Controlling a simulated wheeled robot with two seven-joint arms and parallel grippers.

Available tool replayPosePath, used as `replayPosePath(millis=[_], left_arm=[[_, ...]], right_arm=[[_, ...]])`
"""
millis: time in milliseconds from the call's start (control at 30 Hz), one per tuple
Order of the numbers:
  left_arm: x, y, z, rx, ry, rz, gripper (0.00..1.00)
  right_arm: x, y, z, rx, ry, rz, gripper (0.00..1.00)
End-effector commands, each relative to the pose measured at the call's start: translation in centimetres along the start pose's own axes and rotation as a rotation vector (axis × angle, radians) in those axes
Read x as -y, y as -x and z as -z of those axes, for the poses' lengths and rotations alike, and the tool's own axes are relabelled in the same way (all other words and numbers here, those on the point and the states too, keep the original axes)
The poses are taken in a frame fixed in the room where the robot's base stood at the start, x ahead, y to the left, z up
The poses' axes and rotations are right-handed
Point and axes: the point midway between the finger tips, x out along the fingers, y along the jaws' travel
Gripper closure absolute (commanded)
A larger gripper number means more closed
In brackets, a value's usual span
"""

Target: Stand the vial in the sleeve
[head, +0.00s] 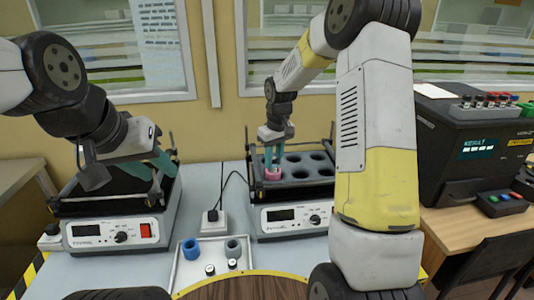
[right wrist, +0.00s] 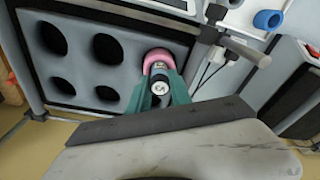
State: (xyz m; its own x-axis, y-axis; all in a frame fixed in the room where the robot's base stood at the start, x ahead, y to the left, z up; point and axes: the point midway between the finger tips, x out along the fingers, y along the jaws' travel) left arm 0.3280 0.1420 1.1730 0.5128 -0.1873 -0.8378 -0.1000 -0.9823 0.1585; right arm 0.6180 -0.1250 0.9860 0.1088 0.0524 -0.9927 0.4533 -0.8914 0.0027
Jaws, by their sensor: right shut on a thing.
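My right gripper (head: 273,160) is over the front left corner of the right heater block (head: 312,173), its teal fingers pointing down. In the right wrist view, its fingers (right wrist: 164,88) are shut on a vial (right wrist: 159,86) with a dark neck and a white marked cap. The pink sleeve (head: 264,175) sits at the block's corner; it also shows as a pink ring (right wrist: 158,57) beyond the vial. The vial lines up with the ring, but its lower end is hidden, so I cannot tell how deep it is. My left gripper (head: 151,168) has its teal fingers apart, above the left heater.
A white tray (head: 178,275) in front holds a blue sleeve (head: 190,249), a grey sleeve (head: 233,248) and small vials (head: 210,268). The block has several empty holes. A black analyser (head: 470,150) with a vial rack stands at right. A cable and plug (head: 212,221) lie between the heaters.

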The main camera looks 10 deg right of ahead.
Motion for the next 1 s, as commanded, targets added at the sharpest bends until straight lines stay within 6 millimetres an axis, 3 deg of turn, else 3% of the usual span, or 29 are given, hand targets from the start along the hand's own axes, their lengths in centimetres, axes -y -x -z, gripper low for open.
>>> replayPosePath(millis=[200,233,333,733,1000], left_arm=[[0.0,0.0,0.0,0.0,0.0,0.0,0.64],[0.0,0.0,0.0,0.0,0.0,0.0,0.64],[0.0,0.0,0.0,0.0,0.0,0.0,0.64],[0.0,0.0,0.0,0.0,0.0,0.0,0.64],[0.0,0.0,0.0,0.0,0.0,0.0,0.64]], right_arm=[[0.0,-0.2,0.0,0.001,0.0,0.0,1.0],[0.0,-0.3,0.0,0.0,0.0,0.0,0.73],[0.0,-0.2,0.0,0.0,0.0,0.0,0.53],[0.0,0.3,0.1,-0.002,0.0,-0.001,0.53],[-0.1,5.2,0.1,-0.005,0.0,-0.002,0.53]])
